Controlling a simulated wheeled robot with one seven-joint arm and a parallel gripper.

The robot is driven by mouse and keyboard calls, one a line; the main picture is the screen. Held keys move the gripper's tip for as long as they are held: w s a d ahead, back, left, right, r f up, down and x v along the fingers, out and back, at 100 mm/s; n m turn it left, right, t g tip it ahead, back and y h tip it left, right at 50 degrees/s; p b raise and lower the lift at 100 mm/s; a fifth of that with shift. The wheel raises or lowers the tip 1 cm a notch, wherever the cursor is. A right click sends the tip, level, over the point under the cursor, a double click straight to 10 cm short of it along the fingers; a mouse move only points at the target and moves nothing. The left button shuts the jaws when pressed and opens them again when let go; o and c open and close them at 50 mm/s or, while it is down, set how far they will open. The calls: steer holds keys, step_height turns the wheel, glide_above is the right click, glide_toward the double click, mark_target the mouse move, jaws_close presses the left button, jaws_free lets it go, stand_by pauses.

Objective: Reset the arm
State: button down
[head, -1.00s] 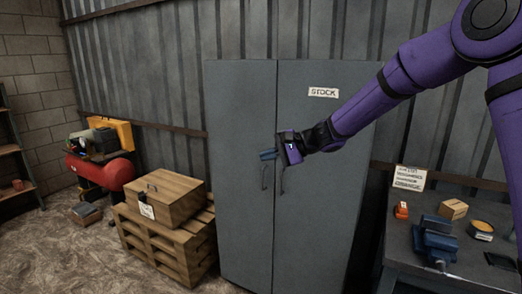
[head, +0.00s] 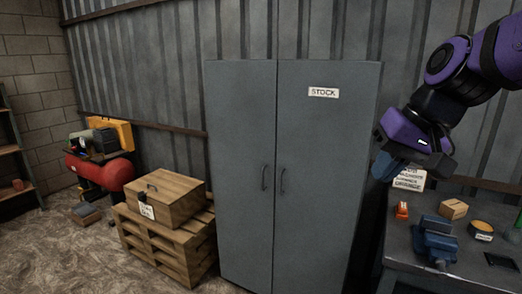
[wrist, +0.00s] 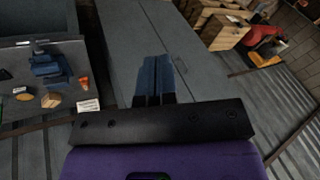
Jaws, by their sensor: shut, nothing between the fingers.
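My purple arm is at the right of the head view. My gripper (head: 390,166) is shut and empty, in the air right of the grey stock cabinet and above the back of the workbench. In the wrist view its blue fingers (wrist: 153,78) lie together with nothing between them. The two-door cabinet (head: 240,130) is closed, with two handles (head: 282,181) and a "STOCK" label (head: 323,92). The cabinet also shows behind the fingers in the wrist view (wrist: 140,40).
The workbench (head: 400,255) at right holds a blue vise (head: 436,240), a small box (head: 453,209), an orange item (head: 401,211), a round tin (head: 481,230) and a sign (head: 410,180). A wooden box (head: 175,195) sits on a pallet (head: 165,246) left of the cabinet. A red compressor (head: 105,172) stands farther left.

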steer(key=s+d+f+t+h, duration=0.1)
steer(key=s+d+t+h, duration=0.1)
steer(key=s+d, duration=0.7)
steer(key=s+h, duration=0.1)
steer(key=s, duration=0.1)
steer(key=shift+s+d+n+h, duration=0.25)
steer(key=shift+s+n+h, duration=0.05)
steer(key=shift+s+h, duration=0.1)
steer(key=shift+d, duration=0.1)
